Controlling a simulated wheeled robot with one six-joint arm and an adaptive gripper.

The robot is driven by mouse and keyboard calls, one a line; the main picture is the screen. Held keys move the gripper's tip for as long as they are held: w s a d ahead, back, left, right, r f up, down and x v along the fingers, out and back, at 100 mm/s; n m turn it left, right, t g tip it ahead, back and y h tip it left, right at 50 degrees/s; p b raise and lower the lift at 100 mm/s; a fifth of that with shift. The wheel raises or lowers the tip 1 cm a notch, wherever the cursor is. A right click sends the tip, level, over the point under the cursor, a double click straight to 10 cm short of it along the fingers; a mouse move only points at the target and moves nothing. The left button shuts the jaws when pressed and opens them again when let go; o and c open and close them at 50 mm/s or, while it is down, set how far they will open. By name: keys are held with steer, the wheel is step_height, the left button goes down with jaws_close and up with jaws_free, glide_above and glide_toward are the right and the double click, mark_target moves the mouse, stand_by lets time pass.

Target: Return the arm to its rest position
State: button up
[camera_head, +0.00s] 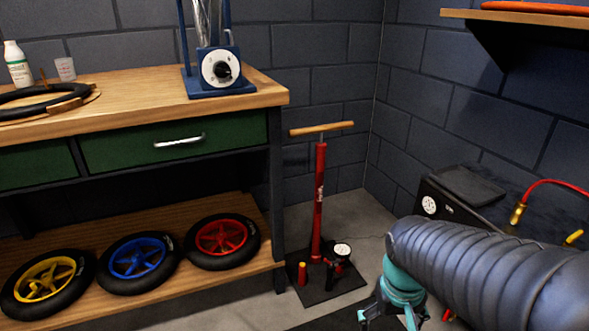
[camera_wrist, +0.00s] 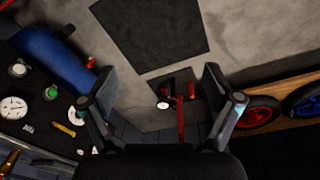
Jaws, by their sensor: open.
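My arm comes in from the right edge of the head view. My gripper (camera_head: 392,316) hangs at its end, low in that view and partly cut off by the bottom edge. In the wrist view my gripper (camera_wrist: 164,104) shows two dark fingers spread wide apart with nothing between them. Beyond the fingers, lower down, stands the red floor pump (camera_wrist: 181,118) on its dark mat. The fingers do not appear to touch anything.
A wooden bench (camera_head: 275,92) with a green drawer (camera_head: 172,143) stands left. Yellow, blue and red wheels (camera_head: 222,236) lie on its lower shelf. The red pump (camera_head: 319,200) stands between bench and corner. A black compressor (camera_head: 462,196) with a red hose (camera_head: 552,183) is behind my arm.

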steer(key=s+a+r+t+p, duration=0.1)
steer(key=s+r+t, duration=0.1)
steer(key=r, duration=0.4)
steer(key=s+a+r+t+p, duration=0.1)
steer(key=s+r+t, duration=0.1)
steer(key=r, duration=0.5)
steer(key=shift+t+y+p, duration=0.3)
steer(key=shift+t+p, duration=0.05)
steer(key=shift+t, duration=0.05)
